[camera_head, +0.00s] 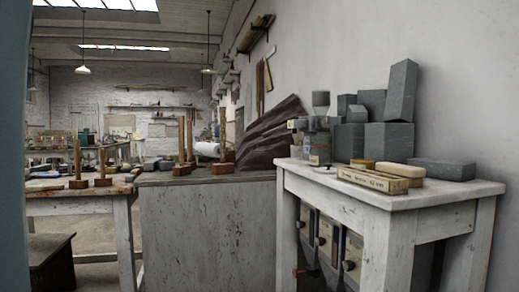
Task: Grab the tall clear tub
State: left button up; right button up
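A small group of clear containers stands at the left back of a worn white table (438,192) on the right. One clear, labelled container (320,152) stands at the front of the group. A grey-topped piece (321,100) shows above it, and I cannot tell whether they are joined. I cannot tell for certain which of these is the tall clear tub. Neither of my grippers is in view.
A long labelled box (373,179), a cream block (400,170) and a flat grey block (441,169) lie in front. A grey cabinet (205,235) stands to the left.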

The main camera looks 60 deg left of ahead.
aim_at(320, 146)
jog(key=u, duration=1.35)
jog(key=i+j, duration=0.1)
